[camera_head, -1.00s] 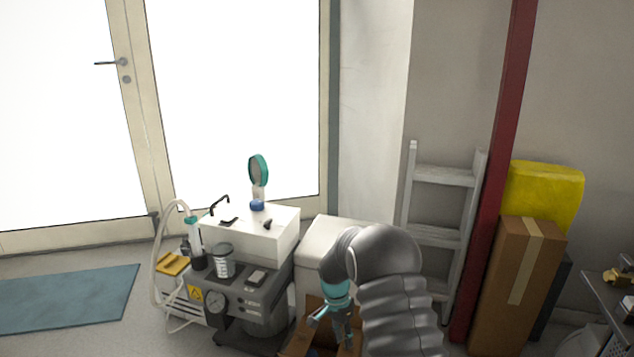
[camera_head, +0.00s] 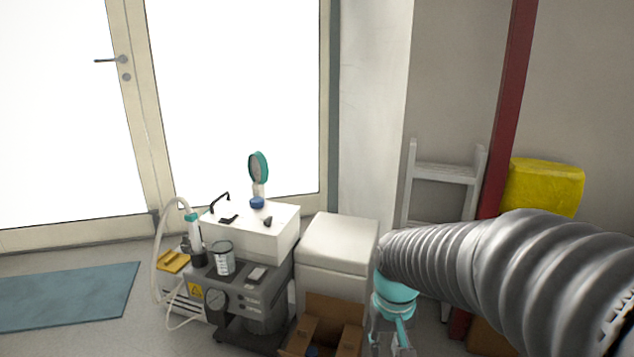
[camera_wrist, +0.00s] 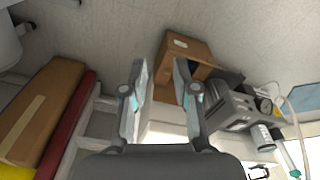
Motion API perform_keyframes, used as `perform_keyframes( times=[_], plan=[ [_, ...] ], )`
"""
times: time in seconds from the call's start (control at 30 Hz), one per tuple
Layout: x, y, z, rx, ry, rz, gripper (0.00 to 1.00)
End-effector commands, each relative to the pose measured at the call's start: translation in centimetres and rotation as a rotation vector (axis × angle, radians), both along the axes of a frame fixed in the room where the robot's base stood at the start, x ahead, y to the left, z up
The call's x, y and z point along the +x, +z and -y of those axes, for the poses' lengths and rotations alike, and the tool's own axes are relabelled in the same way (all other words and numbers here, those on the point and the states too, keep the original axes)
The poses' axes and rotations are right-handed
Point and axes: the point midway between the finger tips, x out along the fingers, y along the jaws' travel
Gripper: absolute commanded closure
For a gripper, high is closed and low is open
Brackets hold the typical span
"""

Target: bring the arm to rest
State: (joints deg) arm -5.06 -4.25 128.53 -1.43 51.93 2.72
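My gripper (camera_wrist: 160,66) shows in the wrist view with its two fingers well apart and nothing between them. In the head view my gripper (camera_head: 392,342) hangs low beneath my arm, at the bottom edge, partly cut off. It is to the right of an open cardboard box (camera_head: 334,310). The box also shows in the wrist view (camera_wrist: 190,46), just beyond the right finger. My ribbed grey arm stretches across the lower right of the head view and hides part of what stands behind it.
A compressor cart (camera_head: 262,300) with a white top unit (camera_head: 270,236) stands left of the box, with a white cabinet (camera_head: 338,245) behind the box. A ladder (camera_head: 445,173), red post (camera_head: 512,110) and yellow bundle (camera_head: 543,184) are behind my arm. Floor by the blue mat (camera_head: 70,297) is clear.

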Motion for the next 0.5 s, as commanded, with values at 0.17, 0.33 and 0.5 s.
perform_keyframes(
  times=[0.17,0.33,0.5],
  plan=[
    [-4.2,2.4,0.8,0.012,0.022,0.080,0.71],
    [-7.8,4.0,1.5,0.022,0.004,0.160,0.71],
    [-10.7,5.6,2.0,0.029,-0.019,0.255,0.71]
  ],
)
